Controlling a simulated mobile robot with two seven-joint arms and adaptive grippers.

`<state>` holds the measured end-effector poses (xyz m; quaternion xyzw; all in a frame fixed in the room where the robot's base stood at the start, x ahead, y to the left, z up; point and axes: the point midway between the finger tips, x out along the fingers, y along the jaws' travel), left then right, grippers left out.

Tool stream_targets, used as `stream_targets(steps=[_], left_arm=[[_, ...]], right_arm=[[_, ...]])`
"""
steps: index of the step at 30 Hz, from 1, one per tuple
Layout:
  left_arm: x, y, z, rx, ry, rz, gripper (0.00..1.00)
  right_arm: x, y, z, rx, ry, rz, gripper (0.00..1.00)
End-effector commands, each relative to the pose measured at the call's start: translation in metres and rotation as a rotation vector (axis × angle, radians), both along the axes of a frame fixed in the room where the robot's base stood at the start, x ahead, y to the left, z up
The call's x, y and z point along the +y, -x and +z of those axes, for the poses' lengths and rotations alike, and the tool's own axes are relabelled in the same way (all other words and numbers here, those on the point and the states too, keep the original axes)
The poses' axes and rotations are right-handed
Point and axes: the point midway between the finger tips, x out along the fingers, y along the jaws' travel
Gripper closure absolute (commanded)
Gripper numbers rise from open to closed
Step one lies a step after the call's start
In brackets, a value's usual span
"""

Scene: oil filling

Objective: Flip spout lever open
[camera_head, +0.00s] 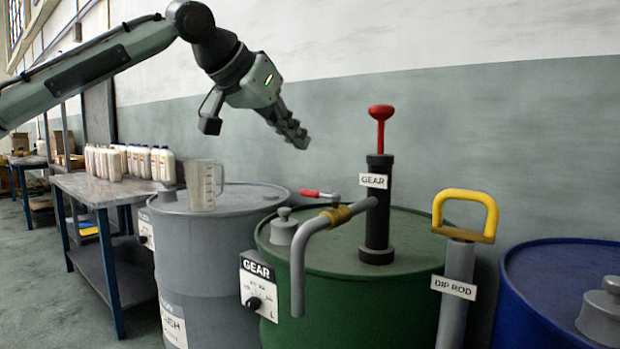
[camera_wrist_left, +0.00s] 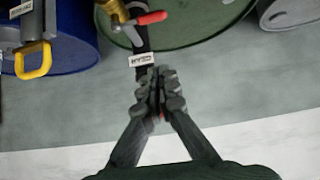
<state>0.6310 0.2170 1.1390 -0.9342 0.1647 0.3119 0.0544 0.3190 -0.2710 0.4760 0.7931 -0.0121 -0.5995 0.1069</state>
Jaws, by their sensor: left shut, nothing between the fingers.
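The spout lever (camera_head: 320,194) has a red grip and lies about level, pointing left from the brass valve (camera_head: 338,215) on the grey spout pipe (camera_head: 298,265). The lever (camera_wrist_left: 152,18) and brass valve (camera_wrist_left: 112,10) also show at the top of the left wrist view. The spout joins the black pump labelled GEAR (camera_head: 378,215), which stands on the green drum (camera_head: 330,262). My left gripper (camera_head: 298,138) is shut and empty, above the lever and apart from it. Its closed fingers (camera_wrist_left: 160,92) show in the left wrist view. My right gripper is out of view.
The pump's red knob (camera_head: 381,112) stands right of my left gripper. A clear jug (camera_head: 203,185) sits on the grey drum (camera_head: 190,240). A yellow-handled dip rod (camera_head: 465,215) and a blue drum (camera_head: 535,290) are at right. A bench holds several bottles (camera_head: 125,162).

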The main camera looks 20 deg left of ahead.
Motion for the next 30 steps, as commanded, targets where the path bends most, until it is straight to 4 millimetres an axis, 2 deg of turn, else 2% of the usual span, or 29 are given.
stream_targets(steps=[13, 17, 21, 30], left_arm=[[-0.025, -0.068, -0.055, 0.001, -0.004, 0.001, 1.00], [-0.016, -0.048, -0.066, -0.002, -0.002, 0.001, 1.00], [-0.014, -0.038, -0.072, -0.002, -0.001, 0.000, 1.00], [-0.012, -0.034, -0.075, 0.001, -0.001, 0.001, 1.00]], right_arm=[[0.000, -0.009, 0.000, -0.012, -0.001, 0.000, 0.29], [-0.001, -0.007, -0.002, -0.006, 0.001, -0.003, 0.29], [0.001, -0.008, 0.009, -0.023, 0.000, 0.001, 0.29], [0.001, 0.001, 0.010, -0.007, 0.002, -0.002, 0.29]])
